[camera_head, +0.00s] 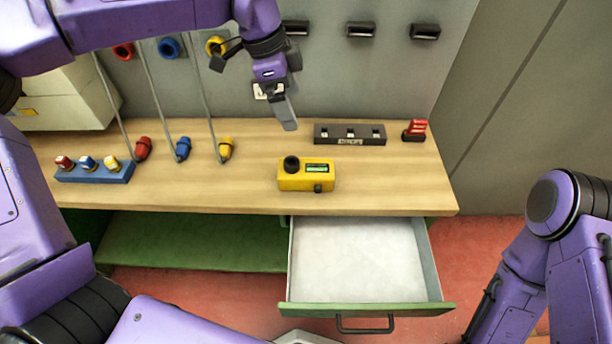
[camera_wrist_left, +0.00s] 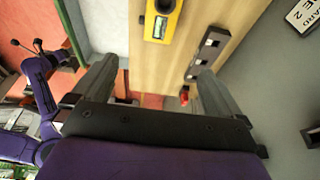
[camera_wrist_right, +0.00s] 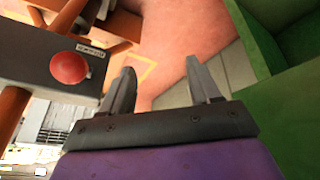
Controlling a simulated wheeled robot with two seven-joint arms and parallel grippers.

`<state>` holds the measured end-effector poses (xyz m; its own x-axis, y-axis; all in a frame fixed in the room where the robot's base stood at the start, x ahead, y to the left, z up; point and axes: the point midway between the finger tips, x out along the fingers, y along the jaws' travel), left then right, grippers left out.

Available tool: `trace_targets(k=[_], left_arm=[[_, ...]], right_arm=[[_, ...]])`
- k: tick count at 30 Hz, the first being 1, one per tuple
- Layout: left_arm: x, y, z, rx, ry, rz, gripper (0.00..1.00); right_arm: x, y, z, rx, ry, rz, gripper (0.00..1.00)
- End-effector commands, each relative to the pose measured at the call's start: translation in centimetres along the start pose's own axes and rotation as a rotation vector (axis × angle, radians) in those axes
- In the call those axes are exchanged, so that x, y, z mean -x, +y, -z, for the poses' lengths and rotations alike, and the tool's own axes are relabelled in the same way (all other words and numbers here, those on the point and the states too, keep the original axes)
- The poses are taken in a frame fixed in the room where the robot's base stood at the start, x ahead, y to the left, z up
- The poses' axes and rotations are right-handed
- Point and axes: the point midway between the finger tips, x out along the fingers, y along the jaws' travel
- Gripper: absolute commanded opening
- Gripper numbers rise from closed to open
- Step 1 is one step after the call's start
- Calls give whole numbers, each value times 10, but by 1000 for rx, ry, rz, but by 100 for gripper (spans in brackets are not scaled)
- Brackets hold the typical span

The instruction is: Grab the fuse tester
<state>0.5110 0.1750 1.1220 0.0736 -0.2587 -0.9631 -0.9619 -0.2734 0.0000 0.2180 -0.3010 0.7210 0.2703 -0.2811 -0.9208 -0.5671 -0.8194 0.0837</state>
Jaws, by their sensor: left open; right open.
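The fuse tester is a yellow box (camera_head: 306,178) with a black knob and a small green display, lying on the wooden workbench in the head view. It also shows at the top of the left wrist view (camera_wrist_left: 162,20). My left gripper (camera_head: 284,108) is open and empty above the back of the bench, behind the tester and apart from it. In the left wrist view its two fingers (camera_wrist_left: 150,88) stand wide apart. My right gripper (camera_wrist_right: 160,88) is open and empty in the right wrist view, away from the bench top; it is not visible in the head view.
An open, empty drawer (camera_head: 436,262) juts out below the bench (camera_head: 400,195). A black socket strip (camera_head: 349,134) and a red fuse piece (camera_head: 415,130) stand at the back right. A blue block with stoppers (camera_head: 95,174) and hanging cords with coloured plugs are at left. A red button box (camera_wrist_right: 40,62) is near my right gripper.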

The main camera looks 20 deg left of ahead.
Motion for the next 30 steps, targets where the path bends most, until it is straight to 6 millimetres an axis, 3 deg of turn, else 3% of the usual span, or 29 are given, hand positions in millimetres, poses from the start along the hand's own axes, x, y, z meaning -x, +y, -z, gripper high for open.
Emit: trace_targets(k=[1,12,16,30], left_arm=[[-15,0,-4,-1,0,0,100],[-92,0,-27,2,-1,1,100],[-110,0,-32,2,0,1,100],[-172,4,-33,1,-3,-2,100]], right_arm=[[-14,-1,-6,0,0,0,62],[-88,-8,-36,0,0,0,62],[-106,-10,-44,0,0,0,62],[-94,-9,-39,0,0,0,62]])
